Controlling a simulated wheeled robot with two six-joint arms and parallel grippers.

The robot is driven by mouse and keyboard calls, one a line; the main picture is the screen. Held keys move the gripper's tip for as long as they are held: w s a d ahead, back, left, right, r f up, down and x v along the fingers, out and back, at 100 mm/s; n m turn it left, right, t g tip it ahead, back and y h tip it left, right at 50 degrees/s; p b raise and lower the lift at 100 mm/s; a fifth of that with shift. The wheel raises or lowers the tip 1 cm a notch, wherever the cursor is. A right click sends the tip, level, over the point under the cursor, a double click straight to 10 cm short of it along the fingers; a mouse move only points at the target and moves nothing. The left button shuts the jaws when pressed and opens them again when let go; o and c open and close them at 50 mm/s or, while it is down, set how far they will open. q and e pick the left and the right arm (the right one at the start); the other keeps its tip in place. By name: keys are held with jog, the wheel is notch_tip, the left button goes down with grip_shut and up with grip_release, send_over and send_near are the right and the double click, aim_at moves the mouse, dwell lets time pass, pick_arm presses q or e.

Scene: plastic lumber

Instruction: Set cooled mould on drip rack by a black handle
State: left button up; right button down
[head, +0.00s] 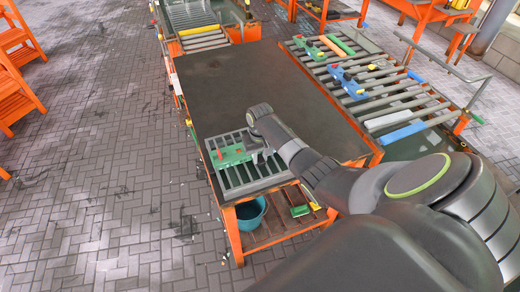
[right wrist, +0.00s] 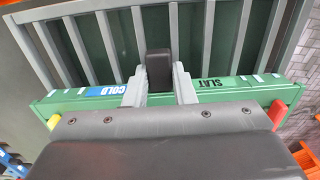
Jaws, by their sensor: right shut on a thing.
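The green mould (head: 232,155) is over the slatted grey drip rack (head: 262,180) at the near end of the dark table. In the right wrist view the mould (right wrist: 238,92) carries a blue "COLD" label and a "SLAT" label, with a yellow piece at the left and a red one at the right. My right gripper (right wrist: 160,90) is shut on the mould's black handle (right wrist: 159,66). The rack's slats (right wrist: 115,45) show beyond it. I cannot tell whether the mould touches the slats. My left gripper is not in view.
A roller rack (head: 385,95) at the right bears another green mould (head: 308,48), a blue mould (head: 345,83) and several coloured bars. The dark table top (head: 250,85) is clear behind the drip rack. A teal bucket (head: 250,213) stands on the shelf below.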

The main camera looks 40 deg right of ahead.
dwell(0.3)
jog(key=c, duration=1.1)
grip_release()
jog(key=shift+o, duration=0.9)
jog(key=shift+s+f, duration=0.1)
jog(key=shift+s, duration=0.1)
jog(key=shift+o, duration=1)
jog(key=shift+w, duration=0.1)
jog(key=shift+r+p, duration=0.9)
jog(key=shift+r, duration=2.7)
